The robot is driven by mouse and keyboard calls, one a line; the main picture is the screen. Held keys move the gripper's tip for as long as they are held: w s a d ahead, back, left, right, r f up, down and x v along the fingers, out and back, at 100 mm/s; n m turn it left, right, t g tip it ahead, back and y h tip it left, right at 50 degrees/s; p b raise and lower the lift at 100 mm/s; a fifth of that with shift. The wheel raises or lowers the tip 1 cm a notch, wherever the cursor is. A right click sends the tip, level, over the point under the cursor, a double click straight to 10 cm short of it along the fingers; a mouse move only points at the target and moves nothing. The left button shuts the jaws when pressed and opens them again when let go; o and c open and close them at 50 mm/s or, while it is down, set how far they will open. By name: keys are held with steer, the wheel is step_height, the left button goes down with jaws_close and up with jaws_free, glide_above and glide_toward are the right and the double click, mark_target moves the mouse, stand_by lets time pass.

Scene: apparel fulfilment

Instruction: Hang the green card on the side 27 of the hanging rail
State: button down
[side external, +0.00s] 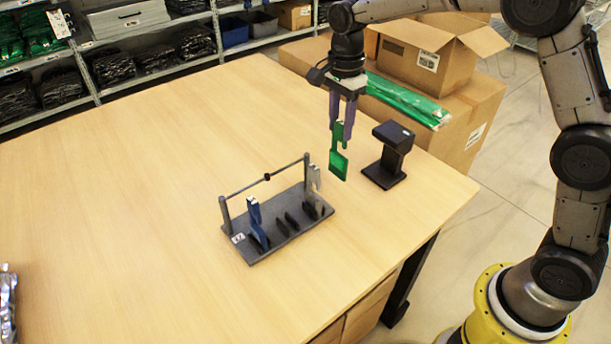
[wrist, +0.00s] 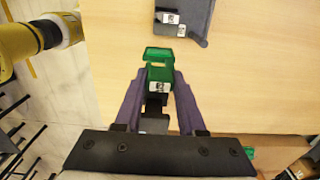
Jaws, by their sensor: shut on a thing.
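My gripper (side external: 343,120) is shut on the green card (side external: 339,160), which hangs upright below the fingers, above the table and apart from it. In the wrist view the green card (wrist: 158,54) shows between the fingertips (wrist: 160,77), with a white label on it. The hanging rail (side external: 246,188) runs between two posts on a grey base, to the left of and below my gripper, with a dark divider near its middle. A blue card hangs (side external: 256,222) on the near-left half; a pale grey card (side external: 314,180) is at the far-right end. A white label (side external: 238,238), apparently 27, is on the base's left end.
A black stand (side external: 388,155) is on the table just right of the green card. Open cardboard boxes (side external: 425,55) and green packages (side external: 405,97) lie behind it. The left part of the table (side external: 120,190) is clear; a silver package (side external: 7,305) lies at its left edge.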

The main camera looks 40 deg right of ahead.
step_height(320, 180, up, 7)
steer(key=shift+w, duration=0.1)
steer(key=shift+a+r+n, duration=0.2)
steer(key=shift+n, duration=0.2)
steer(key=w+a+n, duration=0.1)
steer(key=a+n, duration=0.1)
steer(key=n, duration=3.3)
glide_above(253, 184)
steer(key=shift+f, duration=7.65)
